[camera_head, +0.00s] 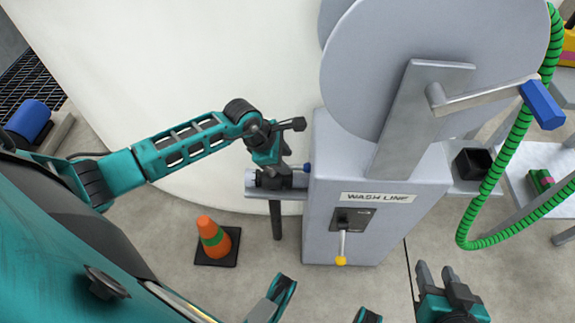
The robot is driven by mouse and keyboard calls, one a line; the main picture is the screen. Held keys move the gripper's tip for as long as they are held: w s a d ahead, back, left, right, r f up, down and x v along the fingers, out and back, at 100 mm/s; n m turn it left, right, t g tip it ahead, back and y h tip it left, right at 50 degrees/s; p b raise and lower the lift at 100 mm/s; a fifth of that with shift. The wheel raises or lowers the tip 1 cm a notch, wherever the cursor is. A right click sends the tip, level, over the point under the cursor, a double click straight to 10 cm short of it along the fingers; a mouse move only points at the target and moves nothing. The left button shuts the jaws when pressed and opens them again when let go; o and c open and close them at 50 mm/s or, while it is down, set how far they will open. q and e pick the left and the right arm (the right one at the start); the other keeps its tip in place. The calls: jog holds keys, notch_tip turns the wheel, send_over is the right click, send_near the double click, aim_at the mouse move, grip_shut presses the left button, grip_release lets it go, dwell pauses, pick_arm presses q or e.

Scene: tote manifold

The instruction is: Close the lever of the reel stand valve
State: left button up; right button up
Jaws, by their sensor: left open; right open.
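The reel stand (325,215) is a grey cabinet labelled WASH LINE. On its front is a dark valve plate (352,222) with a pale lever (342,244) ending in a yellow knob (341,261). The lever points down, and no gripper touches it. My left gripper (282,150) is left of the cabinet, above a small side shelf (258,194). It is open, but its fingers are hard to tell from the dark fitting below. My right gripper (437,270) is open and empty, low and right of the lever, fingers pointing up. The markings on the plate are too small to read.
A large grey reel (435,50) with a blue-handled crank (542,104) tops the stand. A green hose (489,185) hangs at the right. An orange cone (211,234) stands on the floor at left. A large pale tank (180,60) is behind my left arm. Floor before the lever looks clear.

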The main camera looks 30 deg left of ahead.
pick_arm(q)
jog(key=shift+b+x, duration=0.3)
jog(key=shift+x, duration=1)
jog(key=shift+c, duration=0.4)
grip_shut()
